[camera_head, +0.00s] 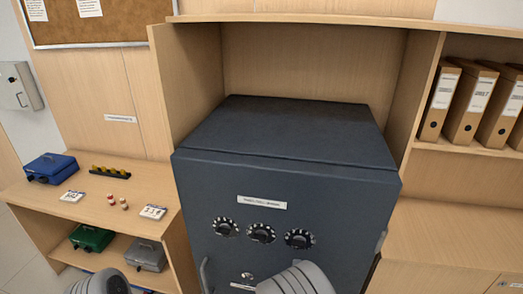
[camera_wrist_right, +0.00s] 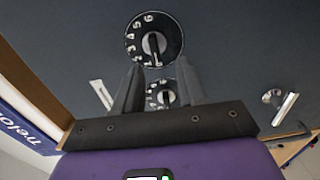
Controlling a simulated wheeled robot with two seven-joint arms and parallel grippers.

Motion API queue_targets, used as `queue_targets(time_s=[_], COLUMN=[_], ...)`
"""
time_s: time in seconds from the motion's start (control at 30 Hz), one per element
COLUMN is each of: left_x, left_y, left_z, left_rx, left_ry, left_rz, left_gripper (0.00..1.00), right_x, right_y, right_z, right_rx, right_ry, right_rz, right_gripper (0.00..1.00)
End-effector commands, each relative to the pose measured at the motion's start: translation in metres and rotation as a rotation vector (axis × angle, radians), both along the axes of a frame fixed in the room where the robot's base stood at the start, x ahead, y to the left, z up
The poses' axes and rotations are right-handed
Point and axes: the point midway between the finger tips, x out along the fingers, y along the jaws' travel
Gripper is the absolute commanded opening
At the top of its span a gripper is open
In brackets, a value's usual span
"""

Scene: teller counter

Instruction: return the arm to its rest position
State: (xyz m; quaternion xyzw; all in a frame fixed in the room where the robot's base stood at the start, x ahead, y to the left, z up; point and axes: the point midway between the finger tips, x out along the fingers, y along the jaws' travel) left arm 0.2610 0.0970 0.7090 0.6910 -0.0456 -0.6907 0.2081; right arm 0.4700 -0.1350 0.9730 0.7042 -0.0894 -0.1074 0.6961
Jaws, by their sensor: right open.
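My right gripper (camera_wrist_right: 158,72) is open and empty in the right wrist view, its two dark fingers apart in front of the dark safe door. One numbered dial (camera_wrist_right: 155,40) shows beyond the fingertips, and another dial (camera_wrist_right: 162,94) shows between the fingers. I cannot tell how far the fingers are from the door. In the head view, the dark blue-grey safe (camera_head: 200,180) stands closed in a wooden niche. A grey link of my right arm (camera_head: 298,281) is low in front of it, and its gripper is hidden. Only a grey part of my left arm (camera_head: 100,283) shows; its gripper is out of view.
The safe door bears a row of three dials (camera_head: 261,233) and a handle (camera_head: 205,276). The left shelf holds a blue cash box (camera_head: 51,167), yellow pieces on a dark rack (camera_head: 117,171) and cards. Green (camera_head: 91,238) and grey boxes (camera_head: 147,255) sit below. Binders (camera_head: 470,105) stand right.

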Motion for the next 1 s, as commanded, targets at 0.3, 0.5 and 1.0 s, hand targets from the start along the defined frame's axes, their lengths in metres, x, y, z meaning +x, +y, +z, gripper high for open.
queue_targets(time_s=[0.3, 0.5, 1.0], left_x=[0.0, 0.0, 0.0], left_y=[0.0, 0.0, 0.0], left_z=[0.0, 0.0, 0.0], left_rx=[0.0, 0.0, 0.0], left_ry=[0.0, 0.0, 0.0], left_rz=[0.0, 0.0, 0.0], left_gripper=[0.72, 0.72, 0.72], right_x=[-0.046, -0.125, -0.209], right_y=[-0.017, 0.004, 0.039], right_z=[-0.163, -0.243, -0.264], right_rx=[0.749, 1.319, 1.745], right_ry=[0.468, 0.794, 1.07], right_rz=[-0.171, -0.519, -1.025], right_gripper=[0.4, 0.4, 0.4])
